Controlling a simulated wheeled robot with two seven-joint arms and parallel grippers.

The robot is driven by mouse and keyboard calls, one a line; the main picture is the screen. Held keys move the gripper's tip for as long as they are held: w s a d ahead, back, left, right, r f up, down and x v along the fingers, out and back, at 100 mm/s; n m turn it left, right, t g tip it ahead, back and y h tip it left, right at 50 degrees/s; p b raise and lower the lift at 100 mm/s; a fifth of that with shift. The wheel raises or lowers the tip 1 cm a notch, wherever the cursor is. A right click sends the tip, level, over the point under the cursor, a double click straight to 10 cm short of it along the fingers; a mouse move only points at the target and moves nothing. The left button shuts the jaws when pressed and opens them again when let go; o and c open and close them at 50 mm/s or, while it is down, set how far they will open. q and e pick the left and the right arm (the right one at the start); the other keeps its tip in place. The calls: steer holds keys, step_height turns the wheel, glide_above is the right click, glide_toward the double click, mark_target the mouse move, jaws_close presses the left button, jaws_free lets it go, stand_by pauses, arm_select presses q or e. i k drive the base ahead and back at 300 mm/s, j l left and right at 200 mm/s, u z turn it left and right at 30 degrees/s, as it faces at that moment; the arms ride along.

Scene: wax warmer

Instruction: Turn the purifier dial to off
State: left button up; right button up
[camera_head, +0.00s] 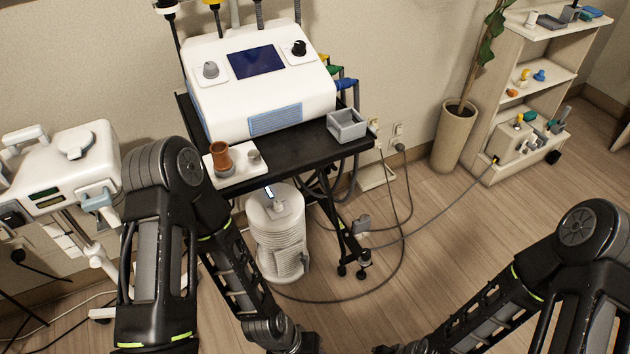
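A white cylindrical unit that looks like the purifier (277,240) stands on the floor below the black cart. Its ribbed side and round top show. A small light-coloured knob that looks like the dial (280,207) sits on the top, beside a small lit strip (269,192). The dial's marks are too small to read. My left arm reaches down at the left, its forearm passing left of the purifier. My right arm is at the lower right, apart from it. Both forearms run off the bottom edge, and neither gripper shows.
The cart (290,152) bears a white machine (262,85) with a screen and two knobs, a brown pot (220,156) and a grey tray (346,125). Cables (395,232) lie on the floor right of the purifier. Another white device (62,165) stands left.

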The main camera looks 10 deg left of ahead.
mark_target(278, 207)
steer(key=i+l, duration=0.4)
steer(key=l, duration=0.25)
steer(key=i, duration=0.5)
steer(key=j+u, duration=0.05)
